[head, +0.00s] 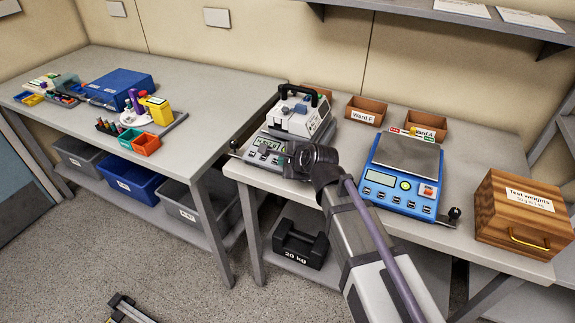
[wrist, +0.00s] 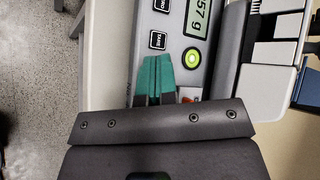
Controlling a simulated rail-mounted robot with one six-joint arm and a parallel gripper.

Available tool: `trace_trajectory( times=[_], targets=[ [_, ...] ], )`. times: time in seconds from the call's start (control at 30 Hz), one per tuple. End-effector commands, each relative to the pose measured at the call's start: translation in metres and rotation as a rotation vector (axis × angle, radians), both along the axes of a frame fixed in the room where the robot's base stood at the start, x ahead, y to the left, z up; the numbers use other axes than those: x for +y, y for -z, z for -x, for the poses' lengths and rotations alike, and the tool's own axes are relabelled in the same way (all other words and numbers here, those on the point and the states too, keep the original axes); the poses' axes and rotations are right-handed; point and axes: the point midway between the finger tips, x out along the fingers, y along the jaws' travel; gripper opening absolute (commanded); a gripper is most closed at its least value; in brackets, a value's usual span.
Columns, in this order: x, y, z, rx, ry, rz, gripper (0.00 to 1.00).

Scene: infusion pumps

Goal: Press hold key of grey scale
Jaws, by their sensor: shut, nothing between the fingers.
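The grey scale (head: 258,159) stands at the left end of the right-hand table, with a white device (head: 300,115) on its pan. My gripper (head: 283,161) is at the scale's front panel. In the wrist view, the teal fingers of my gripper (wrist: 153,57) are together and empty, over the panel (wrist: 172,62) of the scale. A dark key (wrist: 157,40) lies just beyond the fingertips, and another key (wrist: 161,5) is farther up. The key labels are too small to read surely. The fingers hide part of the panel; I cannot tell whether they touch it.
The blue scale (head: 400,183) and wooden test weights box (head: 520,215) stand to the right. Small brown bins (head: 366,110) stand behind. A gap separates the two tables.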

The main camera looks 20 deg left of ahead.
Motion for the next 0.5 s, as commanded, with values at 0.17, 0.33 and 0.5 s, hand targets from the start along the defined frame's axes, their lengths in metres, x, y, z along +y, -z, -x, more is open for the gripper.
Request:
trace_trajectory(
  times=[0.17,0.33,0.5],
  targets=[
    [0.000,-0.009,0.002,0.000,0.000,0.000,0.00],
    [0.001,-0.016,0.004,0.000,0.000,0.000,0.00],
    [0.001,-0.014,0.004,0.000,0.000,0.000,0.00]
  ],
)
